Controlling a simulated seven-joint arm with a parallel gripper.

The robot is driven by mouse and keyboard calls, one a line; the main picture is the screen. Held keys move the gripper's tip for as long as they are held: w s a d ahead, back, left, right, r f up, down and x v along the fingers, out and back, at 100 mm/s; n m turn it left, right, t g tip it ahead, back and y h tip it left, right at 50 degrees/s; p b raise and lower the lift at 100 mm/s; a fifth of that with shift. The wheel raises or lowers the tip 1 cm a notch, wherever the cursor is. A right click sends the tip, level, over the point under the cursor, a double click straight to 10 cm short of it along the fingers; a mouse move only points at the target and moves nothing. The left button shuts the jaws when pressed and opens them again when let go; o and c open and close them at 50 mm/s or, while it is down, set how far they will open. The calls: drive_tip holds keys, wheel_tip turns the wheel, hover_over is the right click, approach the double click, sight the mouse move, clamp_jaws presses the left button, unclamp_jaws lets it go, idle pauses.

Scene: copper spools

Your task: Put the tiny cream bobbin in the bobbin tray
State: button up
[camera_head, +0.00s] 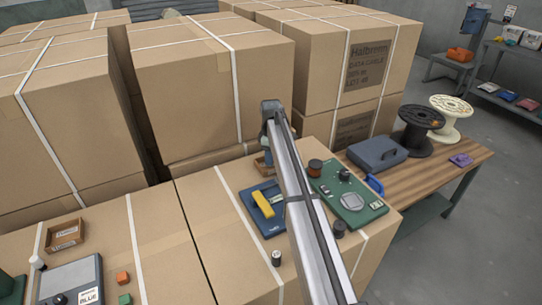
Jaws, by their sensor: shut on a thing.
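My arm reaches up from the bottom right, and its hand hangs down at the far end. My gripper (268,162) is low over the far part of the near carton, largely hidden behind my own arm. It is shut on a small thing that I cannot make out. A small brown open tray (260,167) is right by the gripper; I cannot tell whether the held thing is above it, in it or beside it. Another brown tray with a label (65,234) sits at the left. I cannot clearly pick out the tiny cream bobbin.
Near the gripper are a blue tray with a yellow block (263,204), a green board (352,206), a copper spool (315,167) and a small dark-and-white cylinder (276,258). Tall strapped cartons (210,80) stand behind. A wooden bench (430,165) holds large spools.

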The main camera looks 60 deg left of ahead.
drive_tip(key=shift+f, duration=0.55)
drive_tip(key=o, duration=1.1)
drive_tip(key=shift+o, duration=0.2)
wheel_tip(320, 180, up, 13)
idle(0.5)
